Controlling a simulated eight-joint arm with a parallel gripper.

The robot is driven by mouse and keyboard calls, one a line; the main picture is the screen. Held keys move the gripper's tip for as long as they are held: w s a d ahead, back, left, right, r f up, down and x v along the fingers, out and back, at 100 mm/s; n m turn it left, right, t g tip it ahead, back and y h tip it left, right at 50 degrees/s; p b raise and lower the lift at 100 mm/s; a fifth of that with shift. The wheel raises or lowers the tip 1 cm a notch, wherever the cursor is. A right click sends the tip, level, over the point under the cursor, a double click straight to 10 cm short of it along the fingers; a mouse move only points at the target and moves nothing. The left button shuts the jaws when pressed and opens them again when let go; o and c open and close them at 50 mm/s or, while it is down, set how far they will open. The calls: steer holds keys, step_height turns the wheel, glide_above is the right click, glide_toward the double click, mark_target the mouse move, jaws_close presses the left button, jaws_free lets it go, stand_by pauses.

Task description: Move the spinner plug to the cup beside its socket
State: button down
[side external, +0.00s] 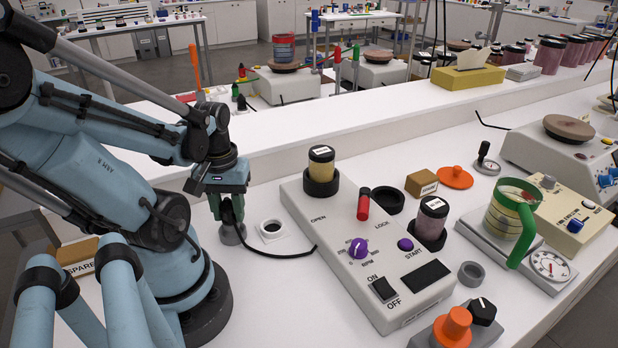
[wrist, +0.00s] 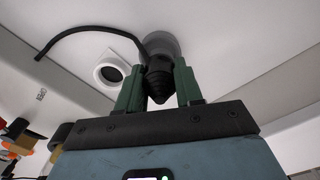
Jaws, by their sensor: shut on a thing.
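My gripper (side external: 229,204) points down and is shut on the black spinner plug (wrist: 158,82), whose tapered body sits between the two green fingers in the wrist view. A grey cup (side external: 233,236) is right under the plug; it also shows behind the plug in the wrist view (wrist: 160,42). The plug looks in or at the mouth of the cup; I cannot tell how deep. The socket (side external: 271,228), a white plate with a raised ring and dark hole, is beside the cup; it appears empty, also in the wrist view (wrist: 110,73).
The plug's black cable (side external: 275,254) runs over the bench to the white spinner box (side external: 370,250), right of the socket. A wooden "SPARE" block (side external: 78,254) is at left. The raised ledge (side external: 290,135) is behind.

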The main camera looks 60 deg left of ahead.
mark_target(227, 202)
steer(key=shift+f, duration=1.05)
steer(key=c, duration=0.7)
jaws_free()
steer(key=shift+o, duration=0.2)
steer(key=shift+r, duration=0.1)
steer(key=shift+r, duration=5.9)
steer(key=w+d+m+t, duration=0.7)
steer(key=w+d+m, duration=0.4)
steer(key=w, duration=0.5)
steer(key=shift+w+d+f+m, duration=0.25)
steer(key=shift+d+f+m, duration=0.15)
steer(key=shift+d, duration=0.65)
